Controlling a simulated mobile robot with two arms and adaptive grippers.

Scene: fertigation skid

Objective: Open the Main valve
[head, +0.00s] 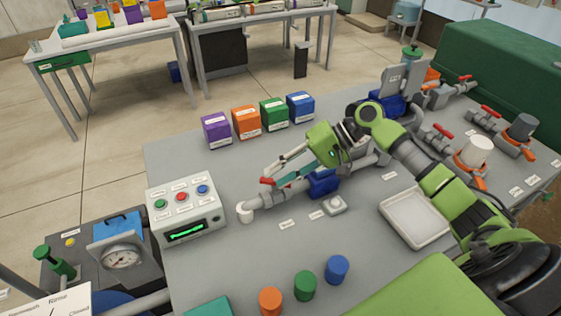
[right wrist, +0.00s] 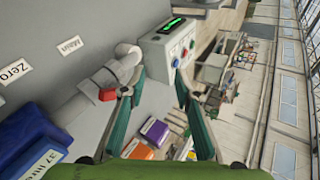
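The Main valve's red handle (head: 267,181) sits on a grey pipe near the pipe's left end, close to a white elbow (head: 245,212). In the right wrist view the handle (right wrist: 107,95) shows just left of the left finger, apparently outside the gap. A "Main" label (right wrist: 69,44) lies on the bench beside the pipe. My right gripper (head: 274,176) is open and empty, its fingers reaching left over the pipe near the handle. Its fingers stand wide apart in the wrist view (right wrist: 160,70). Contact with the handle cannot be told. My left gripper is not in view.
A control box (head: 186,208) with coloured buttons stands left of the pipe. A blue meter (head: 322,183) sits on the pipe. Several coloured boxes (head: 246,122) stand behind. A white tray (head: 415,218) is at right; coloured cylinders (head: 305,285) stand in front.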

